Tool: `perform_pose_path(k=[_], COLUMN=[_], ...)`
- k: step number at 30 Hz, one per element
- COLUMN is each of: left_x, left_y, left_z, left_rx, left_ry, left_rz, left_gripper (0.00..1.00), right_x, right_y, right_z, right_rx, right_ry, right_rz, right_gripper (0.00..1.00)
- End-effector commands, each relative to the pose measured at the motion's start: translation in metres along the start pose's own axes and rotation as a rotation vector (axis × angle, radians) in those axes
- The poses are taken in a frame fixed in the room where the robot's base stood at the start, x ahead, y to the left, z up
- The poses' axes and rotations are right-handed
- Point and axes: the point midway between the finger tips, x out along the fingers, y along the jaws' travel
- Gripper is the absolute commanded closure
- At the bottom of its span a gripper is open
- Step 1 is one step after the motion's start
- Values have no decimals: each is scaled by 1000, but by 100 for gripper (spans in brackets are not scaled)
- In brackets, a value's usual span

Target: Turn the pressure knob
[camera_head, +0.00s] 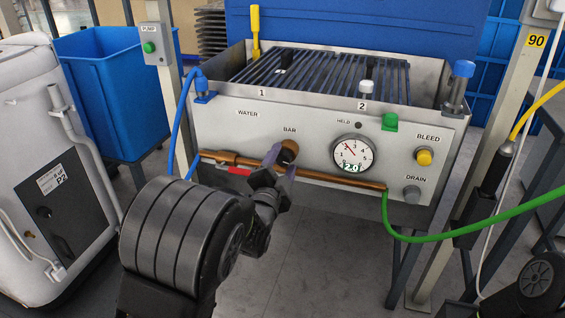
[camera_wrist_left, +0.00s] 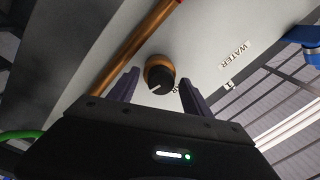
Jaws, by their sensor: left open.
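The pressure knob (camera_head: 289,147) sits under the BAR label on the metal panel (camera_head: 220,123). In the left wrist view the knob (camera_wrist_left: 160,76) is round, with a copper-coloured rim and a dark face with a pale mark. My left gripper (camera_head: 281,160) is open in front of it and partly covers it. In the left wrist view the fingers (camera_wrist_left: 157,85) stand on either side of the knob, with gaps showing; I cannot tell how deep they reach. The gauge (camera_head: 352,154) has a red needle and a display reading 2.0. My right gripper is not visible.
A copper pipe (camera_head: 330,179) runs along the panel below the knob. A yellow BLEED button (camera_head: 424,157) and grey DRAIN knob (camera_head: 412,194) are on the right. A green hose (camera_head: 450,229) and blue hose (camera_head: 176,125) flank the bench. A blue bin (camera_head: 112,90) stands left.

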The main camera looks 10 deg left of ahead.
Motion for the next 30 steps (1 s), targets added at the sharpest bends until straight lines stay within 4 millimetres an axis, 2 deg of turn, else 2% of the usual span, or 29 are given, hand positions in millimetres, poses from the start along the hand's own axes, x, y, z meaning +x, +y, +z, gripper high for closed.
perform_pose_path(k=[5,18,22,30], left_x=[-8,-72,-78,-78], left_y=[0,-1,0,0], left_z=[0,0,0,0], left_rx=[-1,-2,0,0], left_ry=[-1,-1,-1,0], left_rz=[2,1,0,0], left_gripper=[43,43,43,43], right_x=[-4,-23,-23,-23], right_y=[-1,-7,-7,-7], right_z=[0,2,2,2], right_rx=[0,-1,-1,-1], right_ry=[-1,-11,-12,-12], right_rz=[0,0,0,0], right_gripper=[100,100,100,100])
